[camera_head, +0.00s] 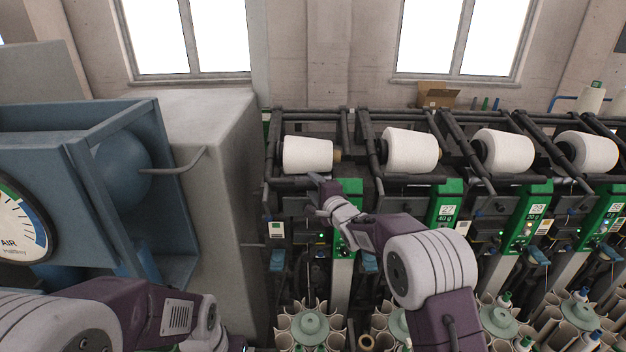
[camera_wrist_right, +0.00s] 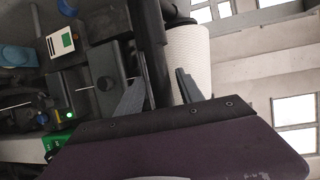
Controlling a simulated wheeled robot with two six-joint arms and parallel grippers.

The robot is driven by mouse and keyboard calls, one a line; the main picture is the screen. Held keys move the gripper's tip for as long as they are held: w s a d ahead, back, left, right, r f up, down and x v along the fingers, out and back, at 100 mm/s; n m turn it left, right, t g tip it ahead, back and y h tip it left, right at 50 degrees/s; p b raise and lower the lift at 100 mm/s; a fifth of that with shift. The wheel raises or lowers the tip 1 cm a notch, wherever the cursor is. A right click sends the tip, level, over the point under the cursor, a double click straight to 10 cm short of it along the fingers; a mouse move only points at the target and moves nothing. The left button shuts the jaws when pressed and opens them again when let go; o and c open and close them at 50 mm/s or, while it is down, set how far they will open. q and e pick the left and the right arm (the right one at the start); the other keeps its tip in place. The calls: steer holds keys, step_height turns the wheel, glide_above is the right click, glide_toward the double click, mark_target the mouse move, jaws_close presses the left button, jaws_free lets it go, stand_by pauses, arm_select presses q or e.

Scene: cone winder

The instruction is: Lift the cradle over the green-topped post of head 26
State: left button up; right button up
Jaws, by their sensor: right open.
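The leftmost head carries a white cone (camera_head: 307,154) in its dark cradle frame (camera_head: 273,158). Its green-topped post (camera_head: 351,187) stands just right of my right gripper; my arm covers the label, so I cannot read its number. The neighbouring post (camera_head: 446,203) reads 27. My right gripper (camera_head: 318,193) is open, just below and in front of the cone. In the wrist view, its fingers (camera_wrist_right: 160,92) point at the head, with a dark bar (camera_wrist_right: 150,45) and the white cone (camera_wrist_right: 188,62) beyond. Whether the fingers touch the bar is unclear. My left gripper is out of view.
More heads with white cones (camera_head: 502,150) run to the right. A grey cabinet (camera_head: 205,180) and a blue frame with a gauge (camera_head: 20,230) stand on the left. Trays of tubes (camera_head: 310,323) sit below the heads. A cardboard box (camera_head: 438,95) lies behind.

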steer(key=shift+w, duration=0.45)
steer(key=shift+a, duration=0.1)
steer(key=shift+a, duration=0.1)
steer(key=shift+c, duration=0.8)
jaws_close()
